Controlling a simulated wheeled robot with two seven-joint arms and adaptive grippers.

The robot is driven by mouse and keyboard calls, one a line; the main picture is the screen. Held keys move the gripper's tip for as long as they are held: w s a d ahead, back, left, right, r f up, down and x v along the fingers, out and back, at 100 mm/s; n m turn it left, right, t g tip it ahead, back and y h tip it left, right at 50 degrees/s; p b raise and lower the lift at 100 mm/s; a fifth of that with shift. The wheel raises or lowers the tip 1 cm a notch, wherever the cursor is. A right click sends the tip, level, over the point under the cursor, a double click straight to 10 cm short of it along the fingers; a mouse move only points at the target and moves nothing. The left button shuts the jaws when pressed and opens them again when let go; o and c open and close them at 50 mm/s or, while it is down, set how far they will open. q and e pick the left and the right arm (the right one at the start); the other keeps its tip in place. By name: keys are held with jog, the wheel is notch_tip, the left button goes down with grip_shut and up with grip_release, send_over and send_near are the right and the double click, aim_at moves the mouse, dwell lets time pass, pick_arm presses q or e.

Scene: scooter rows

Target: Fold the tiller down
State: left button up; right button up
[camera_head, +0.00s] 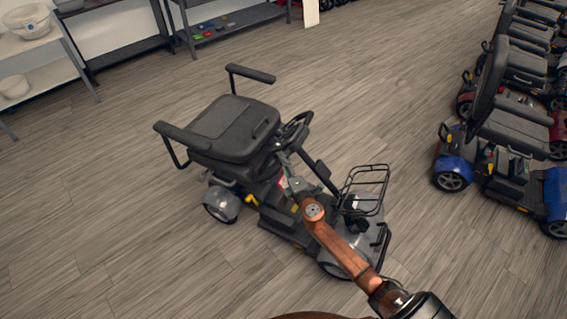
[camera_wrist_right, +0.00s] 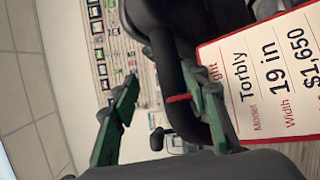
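A grey and black mobility scooter (camera_head: 235,125) stands in the middle of the floor in the head view. Its tiller (camera_head: 321,173) rises from the front and leans back toward the seat, with the handlebar (camera_head: 297,127) close to the seat's front edge. My right gripper (camera_head: 290,187) is beside the tiller, partly hidden by my own arm. In the right wrist view its green fingers (camera_wrist_right: 160,95) are apart. A dark tube with a red loop (camera_wrist_right: 178,98) shows by the right-hand finger; contact is unclear. A price tag (camera_wrist_right: 262,75) reading "Torbly" is right of it. My left gripper is out of view.
A wire basket (camera_head: 364,190) sits at the scooter's front. A row of scooters (camera_head: 500,165) lines the right side. Shelves (camera_head: 45,75) with white basins and a dark rack (camera_head: 235,20) stand along the back wall. The floor left of the scooter is clear.

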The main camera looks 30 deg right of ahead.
jog(key=shift+s+r, duration=0.1)
jog(key=shift+s, duration=0.05)
jog(key=s+a, duration=0.1)
jog(key=s, duration=1)
jog(key=shift+s+a+r, duration=0.2)
jog(key=shift+s+a, duration=0.1)
jog(key=shift+a, duration=0.1)
